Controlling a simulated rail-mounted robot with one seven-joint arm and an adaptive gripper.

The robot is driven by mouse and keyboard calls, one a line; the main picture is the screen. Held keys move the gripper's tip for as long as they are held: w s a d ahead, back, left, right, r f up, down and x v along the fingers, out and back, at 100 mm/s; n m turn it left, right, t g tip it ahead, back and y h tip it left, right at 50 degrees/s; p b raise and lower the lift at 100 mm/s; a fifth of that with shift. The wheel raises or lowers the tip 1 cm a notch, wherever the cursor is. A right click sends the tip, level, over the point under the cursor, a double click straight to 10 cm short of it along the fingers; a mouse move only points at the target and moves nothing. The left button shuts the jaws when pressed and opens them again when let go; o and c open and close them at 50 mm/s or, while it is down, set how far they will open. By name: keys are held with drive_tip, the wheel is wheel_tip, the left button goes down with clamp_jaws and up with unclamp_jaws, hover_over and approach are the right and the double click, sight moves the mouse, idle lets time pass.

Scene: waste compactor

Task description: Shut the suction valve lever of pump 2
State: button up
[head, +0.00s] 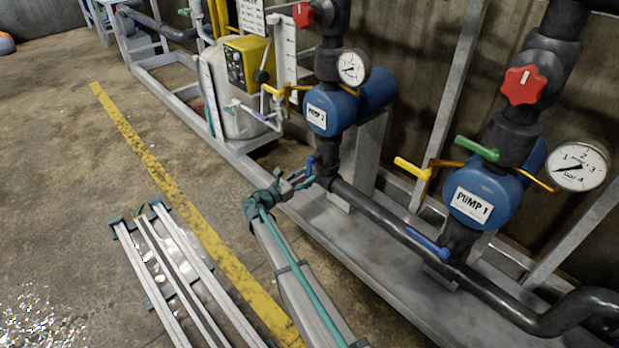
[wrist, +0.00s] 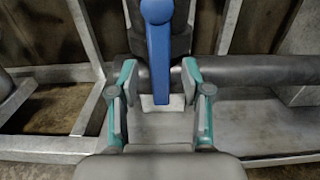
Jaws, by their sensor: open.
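Pump 2 (head: 325,108) is a blue pump with a white label on a dark vertical pipe. Its suction valve lever (head: 310,165) is blue and sits low beside that pipe, small in the head view. In the wrist view the blue lever (wrist: 159,60) runs straight down from a round pivot at the top edge. My gripper (head: 306,179) is open at the lever. In the wrist view its two teal-and-grey fingers (wrist: 158,80) stand one on each side of the lever, with a gap on both sides. I see no clear contact.
Pump 1 (head: 472,200) stands to the right with its own blue lever (head: 428,246), a green lever (head: 477,148) and a yellow lever (head: 412,168). A dark horizontal pipe (wrist: 250,70) runs behind the lever. The grey skid frame (head: 330,235) lies below. Open floor is at left.

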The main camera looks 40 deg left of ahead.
drive_tip(key=shift+w+d, duration=0.2)
drive_tip(key=shift+w, duration=1.15)
drive_tip(key=shift+c, duration=0.2)
clamp_jaws()
